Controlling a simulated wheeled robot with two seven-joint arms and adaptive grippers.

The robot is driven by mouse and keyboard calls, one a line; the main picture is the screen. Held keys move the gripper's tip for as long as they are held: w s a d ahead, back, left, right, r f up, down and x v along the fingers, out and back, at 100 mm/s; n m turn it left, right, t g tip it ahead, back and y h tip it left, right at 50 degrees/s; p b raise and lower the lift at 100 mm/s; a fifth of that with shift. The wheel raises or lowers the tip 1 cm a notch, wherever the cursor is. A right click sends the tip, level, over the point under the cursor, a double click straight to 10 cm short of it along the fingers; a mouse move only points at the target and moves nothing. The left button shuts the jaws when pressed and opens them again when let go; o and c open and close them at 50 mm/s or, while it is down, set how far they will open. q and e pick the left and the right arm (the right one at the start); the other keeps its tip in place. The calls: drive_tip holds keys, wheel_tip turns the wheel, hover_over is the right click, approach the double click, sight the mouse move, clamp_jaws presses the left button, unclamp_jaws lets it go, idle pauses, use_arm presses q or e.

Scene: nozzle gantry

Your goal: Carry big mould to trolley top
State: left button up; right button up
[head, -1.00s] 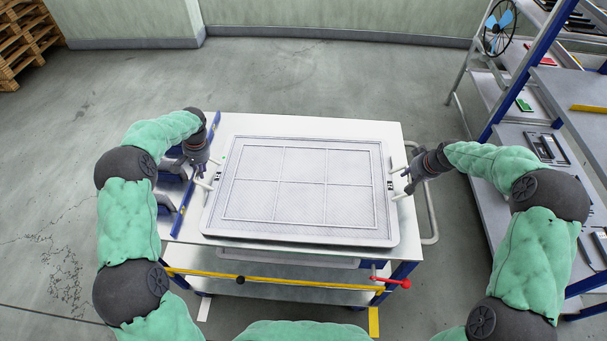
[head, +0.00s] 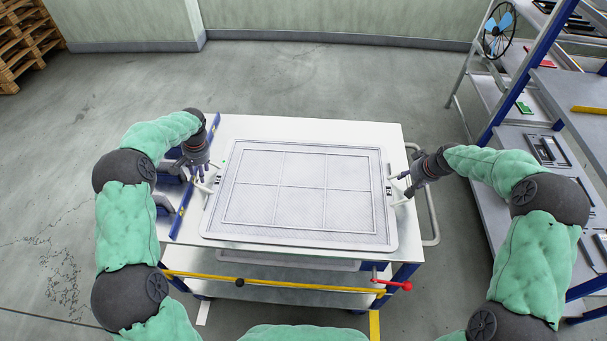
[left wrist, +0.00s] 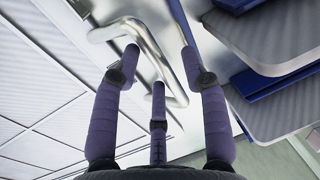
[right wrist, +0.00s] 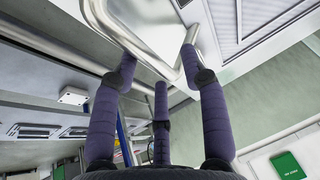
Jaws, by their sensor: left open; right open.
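The big mould (head: 305,186), a flat grey framed panel with a grid of six fields, lies flat on the white trolley top (head: 270,128). It has a bar handle at each short side. My left gripper (head: 203,178) is open at the left handle; in the left wrist view the handle (left wrist: 150,45) shows close to its spread fingers (left wrist: 160,65). My right gripper (head: 402,178) is open at the right handle; in the right wrist view the handle (right wrist: 130,45) shows close to its fingers (right wrist: 160,70). I cannot tell whether the fingers touch the handles.
Grey-and-blue holders (head: 172,190) line the trolley's left side. A blue-post shelf rack (head: 535,75) stands at the right. Pallets (head: 25,40) are far left. The floor behind is clear.

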drive_tip(key=shift+r, duration=0.15)
use_arm(q)
wheel_tip(320, 180, up, 11)
drive_tip(key=d, duration=0.1)
drive_tip(key=shift+d+f, duration=0.15)
drive_tip(key=shift+d, duration=0.25)
use_arm(e)
drive_tip(key=v, duration=1.1)
drive_tip(key=shift+s+r, duration=0.2)
drive_tip(key=shift+r, duration=0.1)
use_arm(q)
drive_tip(key=shift+s, duration=0.1)
use_arm(e)
drive_tip(key=shift+d, duration=0.1)
